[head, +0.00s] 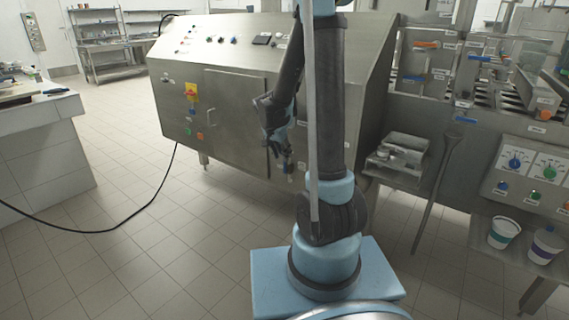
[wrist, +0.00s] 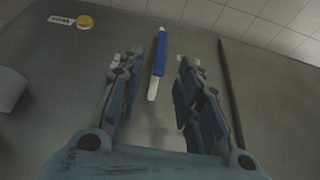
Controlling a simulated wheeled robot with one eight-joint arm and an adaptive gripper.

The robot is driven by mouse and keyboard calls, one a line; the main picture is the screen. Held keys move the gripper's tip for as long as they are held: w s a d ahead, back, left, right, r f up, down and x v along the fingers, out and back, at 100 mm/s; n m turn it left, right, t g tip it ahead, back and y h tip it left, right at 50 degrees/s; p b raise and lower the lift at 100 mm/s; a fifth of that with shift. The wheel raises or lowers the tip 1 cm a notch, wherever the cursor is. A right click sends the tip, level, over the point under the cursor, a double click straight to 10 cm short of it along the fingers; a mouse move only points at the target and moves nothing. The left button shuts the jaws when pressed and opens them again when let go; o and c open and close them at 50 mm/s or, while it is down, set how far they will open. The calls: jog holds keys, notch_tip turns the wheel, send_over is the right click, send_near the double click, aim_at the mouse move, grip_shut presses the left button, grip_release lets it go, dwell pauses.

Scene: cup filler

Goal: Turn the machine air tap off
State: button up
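A blue lever with a pale tip (wrist: 160,50), which looks like the air tap handle, sits on a steel panel in the wrist view. My gripper (wrist: 156,68) is open, with one finger on each side of the lever in the picture; I see no clear contact. A small pale label beside the lever is mostly hidden by the right finger. In the head view my gripper (head: 287,168) hangs in front of the lower right of the steel cabinet (head: 228,100). The lever cannot be made out there.
In the wrist view a yellow button (wrist: 85,22) with a label is at upper left, and a dark bar (wrist: 231,90) runs along the right. In the head view, a steel filling machine (head: 450,100) stands at right, with cups (head: 503,232) on a shelf. A black cable (head: 110,230) crosses the floor at left.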

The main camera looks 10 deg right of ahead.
send_over(285, 173)
jog(key=shift+w+f, duration=0.25)
jog(key=shift+f, duration=1)
jog(key=shift+w+f, duration=0.2)
jog(key=shift+f, duration=1.05)
grip_shut()
